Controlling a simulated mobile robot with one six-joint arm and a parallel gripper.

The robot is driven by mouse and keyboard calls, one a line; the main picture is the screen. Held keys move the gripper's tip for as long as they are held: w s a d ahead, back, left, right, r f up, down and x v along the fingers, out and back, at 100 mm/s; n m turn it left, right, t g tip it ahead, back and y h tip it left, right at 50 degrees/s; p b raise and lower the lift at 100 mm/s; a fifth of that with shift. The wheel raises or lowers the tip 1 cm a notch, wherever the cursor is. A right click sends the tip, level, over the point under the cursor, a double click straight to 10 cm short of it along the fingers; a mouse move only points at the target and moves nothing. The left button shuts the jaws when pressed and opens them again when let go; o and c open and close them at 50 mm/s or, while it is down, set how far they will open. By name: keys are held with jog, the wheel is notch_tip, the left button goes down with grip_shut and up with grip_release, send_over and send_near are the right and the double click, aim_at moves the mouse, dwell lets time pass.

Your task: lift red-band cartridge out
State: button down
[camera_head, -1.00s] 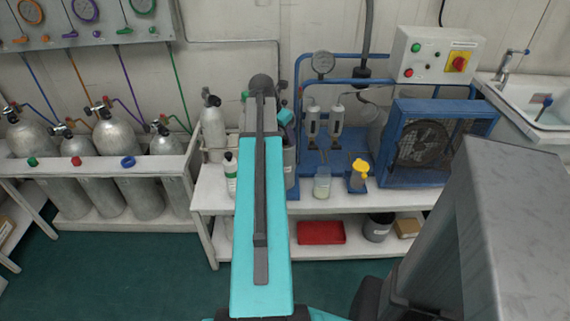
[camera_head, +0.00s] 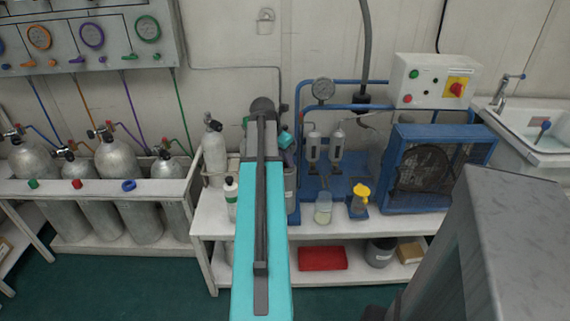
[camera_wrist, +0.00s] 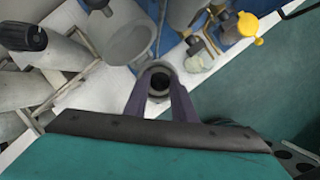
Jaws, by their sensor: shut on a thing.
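In the wrist view the two dark fingers of my gripper (camera_wrist: 158,97) are shut on a pale grey round piece with a dark hole in its top, which looks like the cartridge (camera_wrist: 158,68). No red band shows on it. In the head view a grey cylinder with a label (camera_head: 291,185) shows partly behind my teal arm. My fingers and the held piece are hidden there.
Racked cylinders (camera_head: 113,160) stand left. A red tray (camera_head: 322,258) lies on the lower shelf.

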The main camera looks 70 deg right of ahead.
notch_tip(320, 180, up, 27)
dwell(0.6)
dwell(0.6)
